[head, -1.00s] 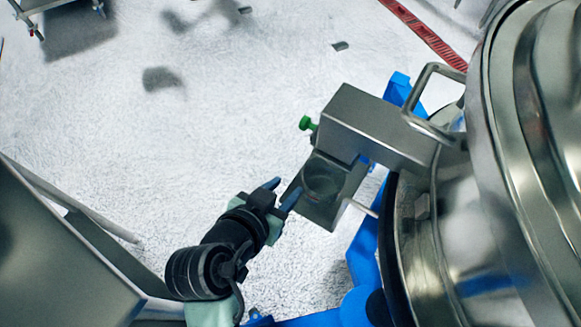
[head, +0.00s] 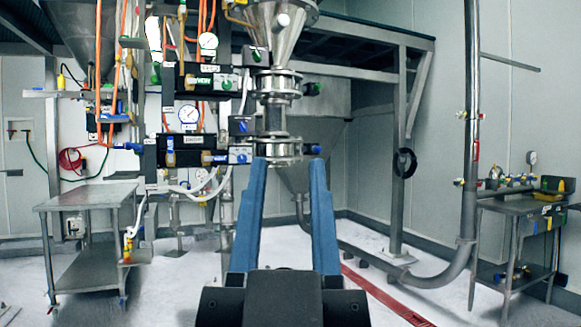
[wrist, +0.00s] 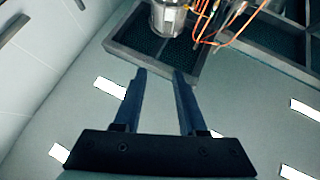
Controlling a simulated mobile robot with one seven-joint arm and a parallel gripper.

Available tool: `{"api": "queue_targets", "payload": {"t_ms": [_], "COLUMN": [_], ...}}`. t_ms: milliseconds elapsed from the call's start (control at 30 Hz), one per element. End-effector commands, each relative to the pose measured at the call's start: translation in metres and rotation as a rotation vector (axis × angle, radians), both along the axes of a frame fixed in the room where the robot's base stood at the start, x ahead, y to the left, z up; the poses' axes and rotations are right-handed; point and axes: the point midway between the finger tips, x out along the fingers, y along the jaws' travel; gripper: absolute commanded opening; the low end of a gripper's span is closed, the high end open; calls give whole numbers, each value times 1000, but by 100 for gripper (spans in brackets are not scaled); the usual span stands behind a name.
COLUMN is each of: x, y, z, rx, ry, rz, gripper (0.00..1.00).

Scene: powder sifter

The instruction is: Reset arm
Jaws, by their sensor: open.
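My gripper (head: 289,168) stands raised in the lower middle of the head view, its two long blue fingers pointing up. The fingers are apart and nothing is between them. In the wrist view my gripper (wrist: 160,74) also shows open and empty. No object is seen touching it. A steel hopper with a stacked valve column (head: 275,90) shows behind the fingertips in the head view.
A steel table (head: 88,198) stands at the left and another (head: 515,208) at the right. Pipes, gauges and orange hoses (head: 202,85) fill the back left. A vertical steel pipe (head: 470,150) stands at right. White floor is open around the gripper.

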Motion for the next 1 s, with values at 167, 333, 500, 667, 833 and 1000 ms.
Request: {"api": "queue_targets", "payload": {"t_ms": [167,333,500,667,833,1000], "x": [-27,-29,-29,-28,-28,-28], "y": [-2,-2,-2,-2,-2,-2], "z": [35,37,37,50,82,126], "rx": [-18,-21,-20,-20,-19,-20], "ry": [-124,-133,-130,-129,-128,-128], "rz": [-1,-1,-2,-2,-1,0], "gripper": [41,41,41,41,41,41]}}
